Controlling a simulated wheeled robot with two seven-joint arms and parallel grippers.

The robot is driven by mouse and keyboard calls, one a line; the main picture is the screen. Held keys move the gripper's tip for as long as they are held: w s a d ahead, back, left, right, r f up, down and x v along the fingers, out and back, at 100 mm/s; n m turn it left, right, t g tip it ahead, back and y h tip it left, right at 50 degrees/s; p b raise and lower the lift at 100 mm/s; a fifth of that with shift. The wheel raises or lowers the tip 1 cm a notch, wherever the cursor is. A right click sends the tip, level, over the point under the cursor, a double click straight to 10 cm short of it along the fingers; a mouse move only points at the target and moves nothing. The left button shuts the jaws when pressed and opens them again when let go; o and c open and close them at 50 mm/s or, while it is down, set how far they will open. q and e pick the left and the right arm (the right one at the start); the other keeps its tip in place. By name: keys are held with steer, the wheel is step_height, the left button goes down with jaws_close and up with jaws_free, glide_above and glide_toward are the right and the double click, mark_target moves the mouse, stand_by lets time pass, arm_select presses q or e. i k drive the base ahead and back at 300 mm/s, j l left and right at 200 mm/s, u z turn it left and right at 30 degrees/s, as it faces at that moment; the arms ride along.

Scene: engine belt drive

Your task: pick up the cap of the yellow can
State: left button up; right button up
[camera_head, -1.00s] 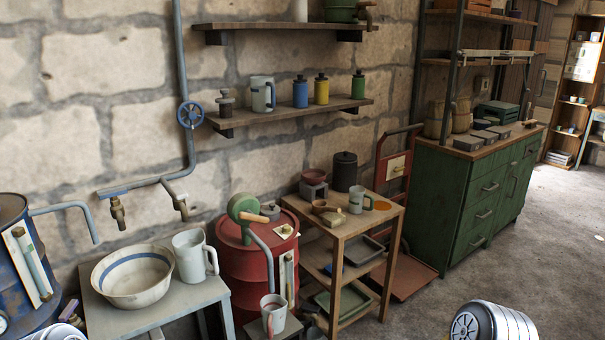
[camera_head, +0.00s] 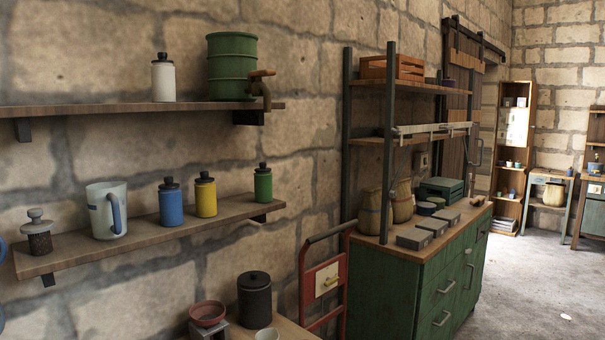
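The yellow can (camera_head: 206,200) stands upright on the lower wall shelf, between a blue can (camera_head: 171,206) and a green can (camera_head: 263,186). Its dark cap (camera_head: 205,177) sits on top of it. Neither of my grippers shows in the head view now.
A pale mug (camera_head: 107,211) and a small dark jar (camera_head: 38,232) stand on the same lower shelf (camera_head: 150,235). The upper shelf (camera_head: 60,110) holds a white can (camera_head: 163,79) and a green keg (camera_head: 232,67) with a tap. A green cabinet (camera_head: 400,285) stands to the right, with open floor (camera_head: 550,270) beyond it.

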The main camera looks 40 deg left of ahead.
mark_target(205, 179)
steer(key=i, duration=0.7)
steer(key=i+l+u, duration=0.15)
steer(key=i, duration=0.5)
steer(key=i+u, duration=0.6)
steer(key=u, duration=0.2)
steer(key=i+l+u, duration=0.2)
steer(key=u, duration=0.25)
steer(key=i+l+u, duration=0.55)
steer(key=u, duration=0.25)
